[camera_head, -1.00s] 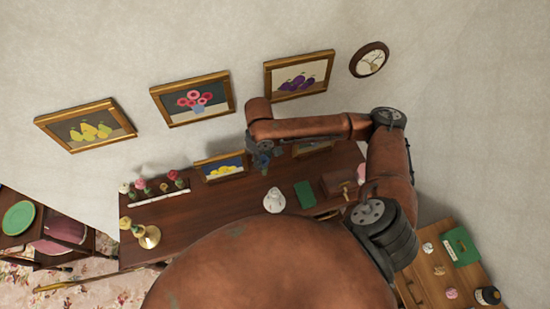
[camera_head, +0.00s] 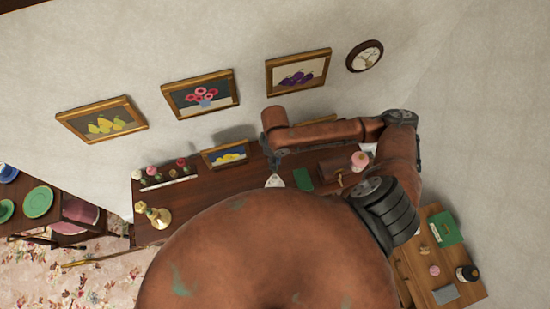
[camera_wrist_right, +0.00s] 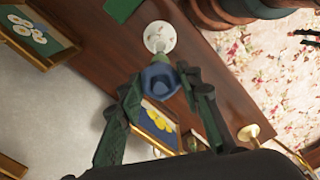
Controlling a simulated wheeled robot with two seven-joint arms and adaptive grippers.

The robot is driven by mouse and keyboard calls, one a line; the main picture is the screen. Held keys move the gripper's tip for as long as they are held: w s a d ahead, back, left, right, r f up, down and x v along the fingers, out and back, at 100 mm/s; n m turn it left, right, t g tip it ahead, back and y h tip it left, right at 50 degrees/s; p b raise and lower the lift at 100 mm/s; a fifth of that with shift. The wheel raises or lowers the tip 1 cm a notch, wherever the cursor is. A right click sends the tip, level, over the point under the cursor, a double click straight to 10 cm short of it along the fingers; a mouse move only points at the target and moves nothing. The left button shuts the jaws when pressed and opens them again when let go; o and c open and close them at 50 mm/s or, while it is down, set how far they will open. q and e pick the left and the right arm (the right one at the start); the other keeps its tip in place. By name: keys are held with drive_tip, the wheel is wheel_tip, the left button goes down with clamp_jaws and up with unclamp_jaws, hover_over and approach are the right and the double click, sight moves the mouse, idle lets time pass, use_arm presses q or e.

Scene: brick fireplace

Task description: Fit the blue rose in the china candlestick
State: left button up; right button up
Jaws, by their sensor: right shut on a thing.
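The white china candlestick (camera_head: 275,181) stands on the dark wooden sideboard (camera_head: 215,203), partly cut off by my body in the head view. In the right wrist view its round white top (camera_wrist_right: 160,36) shows just beyond the fingertips. My right gripper (camera_head: 277,160) is over the sideboard close to the candlestick. In the wrist view the right gripper (camera_wrist_right: 158,88) is shut on the blue rose (camera_wrist_right: 160,79), whose bloom sits between the fingertips. A pale green part shows between bloom and candlestick; I cannot tell whether the stem is inside it. My left gripper is not in view.
A rack of several flowers (camera_head: 166,179) and a brass candlestick (camera_head: 157,215) with a yellow rose stand at the sideboard's left. A leaning lemon picture (camera_head: 225,154) stands behind. A green book (camera_head: 303,180) and brown box (camera_head: 336,172) lie to the right.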

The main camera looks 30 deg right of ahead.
drive_tip(key=shift+f+b, duration=0.35)
drive_tip(key=shift+f, duration=0.45)
drive_tip(key=shift+f+b, duration=0.8)
drive_tip(key=shift+f, duration=1.25)
use_arm(q)
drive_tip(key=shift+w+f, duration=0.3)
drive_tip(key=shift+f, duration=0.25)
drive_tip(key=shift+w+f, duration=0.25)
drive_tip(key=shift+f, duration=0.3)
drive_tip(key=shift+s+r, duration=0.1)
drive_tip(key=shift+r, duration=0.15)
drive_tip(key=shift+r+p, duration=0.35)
drive_tip(key=shift+p, duration=0.25)
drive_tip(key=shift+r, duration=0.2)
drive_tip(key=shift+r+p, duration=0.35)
drive_tip(key=shift+p, duration=0.2)
